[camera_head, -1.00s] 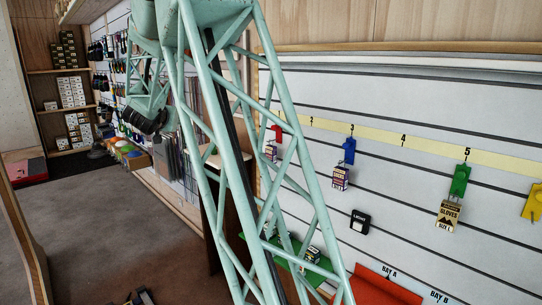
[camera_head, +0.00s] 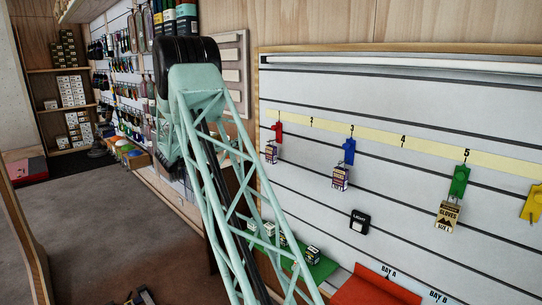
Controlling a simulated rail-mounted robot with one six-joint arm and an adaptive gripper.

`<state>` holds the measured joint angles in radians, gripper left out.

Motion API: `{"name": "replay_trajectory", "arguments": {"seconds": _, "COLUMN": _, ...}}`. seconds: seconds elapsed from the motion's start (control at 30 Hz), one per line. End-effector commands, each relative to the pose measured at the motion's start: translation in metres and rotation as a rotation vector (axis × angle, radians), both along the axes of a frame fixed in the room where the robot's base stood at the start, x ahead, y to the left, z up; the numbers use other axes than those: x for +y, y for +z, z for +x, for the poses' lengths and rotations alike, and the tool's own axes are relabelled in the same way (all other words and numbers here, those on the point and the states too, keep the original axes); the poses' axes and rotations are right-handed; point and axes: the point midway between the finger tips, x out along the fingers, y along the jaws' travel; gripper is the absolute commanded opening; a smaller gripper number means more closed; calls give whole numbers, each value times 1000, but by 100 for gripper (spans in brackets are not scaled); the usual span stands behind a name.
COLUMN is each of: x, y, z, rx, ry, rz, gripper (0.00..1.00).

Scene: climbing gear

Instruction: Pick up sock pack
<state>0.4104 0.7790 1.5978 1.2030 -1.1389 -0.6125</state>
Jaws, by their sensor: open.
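No pack has a readable sock label, so I cannot tell which one is the sock pack. A small pack with a purple and white label (camera_head: 340,177) hangs under the blue hook (camera_head: 349,151) at mark 3. A similar small pack (camera_head: 271,154) hangs under the red hook (camera_head: 278,132), farther left. A dark and tan pack marked gloves (camera_head: 447,217) hangs under the green hook (camera_head: 459,181) at mark 5. My pale green lattice arm rises across the middle of the view. My gripper is not visible, and no pack is seen in its hold.
A black and white light box (camera_head: 359,221) sits on the white slatted wall (camera_head: 420,105). A yellow hook (camera_head: 532,203) is at the right edge. Below are a green mat (camera_head: 322,268) with several small boxes and a red mat (camera_head: 375,290) near Bay A. Open floor (camera_head: 100,220) lies left.

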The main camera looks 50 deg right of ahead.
Motion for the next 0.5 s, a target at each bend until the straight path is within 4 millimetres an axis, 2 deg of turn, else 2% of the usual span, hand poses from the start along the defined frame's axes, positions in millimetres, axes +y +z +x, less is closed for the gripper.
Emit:
{"name": "replay_trajectory", "arguments": {"seconds": 0.03, "x": -9, "y": -11, "z": -8, "rx": 10, "ry": -34, "rz": -6, "gripper": 48}}
{"name": "replay_trajectory", "arguments": {"seconds": 0.2, "x": -33, "y": -39, "z": -35, "rx": 41, "ry": -146, "rz": -36, "gripper": 48}}
{"name": "replay_trajectory", "arguments": {"seconds": 0.5, "x": -55, "y": -71, "z": -73, "rx": 84, "ry": -285, "rz": -69, "gripper": 48}}
